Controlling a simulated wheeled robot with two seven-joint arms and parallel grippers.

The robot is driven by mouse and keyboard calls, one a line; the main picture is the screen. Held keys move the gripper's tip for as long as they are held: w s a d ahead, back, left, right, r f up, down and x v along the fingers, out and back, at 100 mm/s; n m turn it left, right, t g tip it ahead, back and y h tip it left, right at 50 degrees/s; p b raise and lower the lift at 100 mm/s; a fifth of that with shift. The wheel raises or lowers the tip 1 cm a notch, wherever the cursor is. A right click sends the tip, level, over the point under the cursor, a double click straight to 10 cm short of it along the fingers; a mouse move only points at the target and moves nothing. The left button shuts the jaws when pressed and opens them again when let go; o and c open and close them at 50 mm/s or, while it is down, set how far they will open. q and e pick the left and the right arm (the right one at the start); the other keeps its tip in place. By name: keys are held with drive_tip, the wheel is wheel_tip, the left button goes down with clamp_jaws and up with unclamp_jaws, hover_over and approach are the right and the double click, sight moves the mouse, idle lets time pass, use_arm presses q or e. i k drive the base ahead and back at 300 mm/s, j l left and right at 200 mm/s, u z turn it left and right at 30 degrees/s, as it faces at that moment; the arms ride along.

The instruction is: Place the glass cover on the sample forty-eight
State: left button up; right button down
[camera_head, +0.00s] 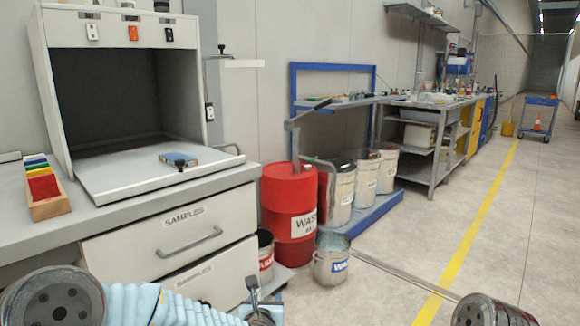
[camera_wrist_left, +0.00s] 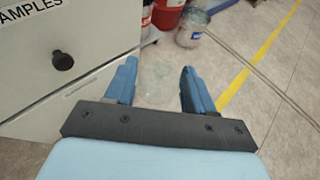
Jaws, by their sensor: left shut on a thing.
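My left gripper (camera_wrist_left: 157,88) shows in the left wrist view with its two blue fingers apart and a faint, clear pane, the glass cover (camera_wrist_left: 158,82), between them. The pane's edges are hard to make out. The gripper is in front of the sample drawers, above the floor. In the head view my left arm runs along the bottom edge and the gripper is mostly cut off. A small blue slab (camera_head: 199,157) lies on the tray of the open booth; no number is readable on it, so I cannot tell whether it is sample forty-eight. My right gripper is out of view.
The booth (camera_head: 118,25) stands on a counter with drawers (camera_head: 170,235) labelled SAMPLES. A wooden box (camera_head: 50,207) of coloured plates sits at left. A red drum (camera_head: 288,195) and waste buckets (camera_head: 331,262) stand right of the drawers.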

sight(178, 157)
drive_tip(key=i+l+z, duration=0.25)
drive_tip(key=i+z, duration=0.15)
drive_tip(key=i+l+z, duration=0.1)
drive_tip(key=i+z, duration=0.3)
drive_tip(key=i, duration=0.15)
drive_tip(key=i+l+u, duration=0.1)
drive_tip(key=i+u, duration=0.25)
drive_tip(key=i+l+u, duration=0.15)
drive_tip(key=i+u, duration=0.25)
drive_tip(key=i+l+u, duration=0.35)
